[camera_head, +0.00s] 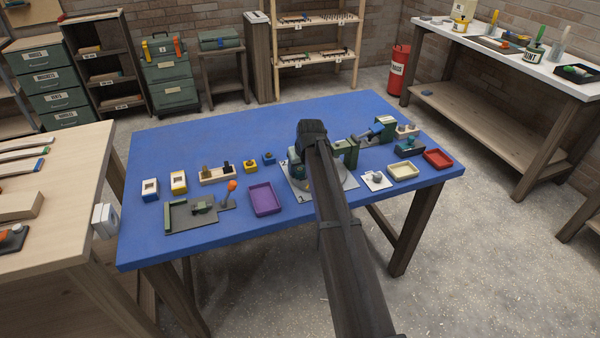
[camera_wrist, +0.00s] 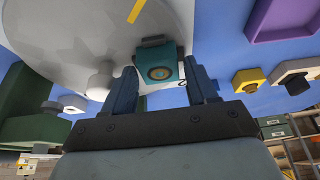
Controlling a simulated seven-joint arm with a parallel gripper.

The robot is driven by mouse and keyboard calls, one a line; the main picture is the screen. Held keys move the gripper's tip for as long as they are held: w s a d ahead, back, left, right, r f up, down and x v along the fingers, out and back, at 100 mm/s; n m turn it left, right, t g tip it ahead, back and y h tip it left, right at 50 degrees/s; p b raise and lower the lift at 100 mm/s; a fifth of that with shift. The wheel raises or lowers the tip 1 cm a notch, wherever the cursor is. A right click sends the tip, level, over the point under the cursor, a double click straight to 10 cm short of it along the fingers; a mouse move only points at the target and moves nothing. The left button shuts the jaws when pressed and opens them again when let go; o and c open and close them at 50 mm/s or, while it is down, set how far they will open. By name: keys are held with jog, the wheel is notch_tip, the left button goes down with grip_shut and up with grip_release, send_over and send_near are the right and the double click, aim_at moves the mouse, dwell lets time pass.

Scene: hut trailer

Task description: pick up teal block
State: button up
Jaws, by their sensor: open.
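The teal block (camera_wrist: 161,64) shows in the wrist view, with a round ringed mark on its near face. It is by a large pale grey disc (camera_wrist: 85,28). My gripper (camera_wrist: 159,75) is open, with one dark finger on either side of the block and visible space between them. I cannot tell whether either finger touches it. In the head view my dark arm reaches over the blue table (camera_head: 200,142) and covers much of the disc area, so the block is not clear there.
A purple tray (camera_head: 265,198) lies left of my arm. A green vise-like fixture (camera_head: 349,150) stands close on the right. Farther right are a cream tray (camera_head: 402,171) and a red tray (camera_head: 438,159). The table's back left is clear.

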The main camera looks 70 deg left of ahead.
aim_at(300, 170)
jog(key=shift+c, duration=0.2)
jog(key=c, duration=0.9)
jog(key=shift+o, duration=0.2)
jog(key=shift+r, duration=0.15)
notch_tip(300, 170, up, 9)
jog(key=s+d+f+n+g+h, duration=0.1)
jog(key=s+d+n+g+h, duration=0.1)
jog(key=s+n, duration=0.5)
jog(key=s+d+f+n+g+h, duration=0.1)
jog(key=s+d+n+g+h, duration=0.1)
jog(key=s+n, duration=0.4)
jog(key=d+n, duration=0.1)
jog(key=n, duration=0.4)
jog(key=shift+s+d+f+g, duration=0.2)
jog(key=shift+s+f+g, duration=0.1)
jog(key=shift+s, duration=0.1)
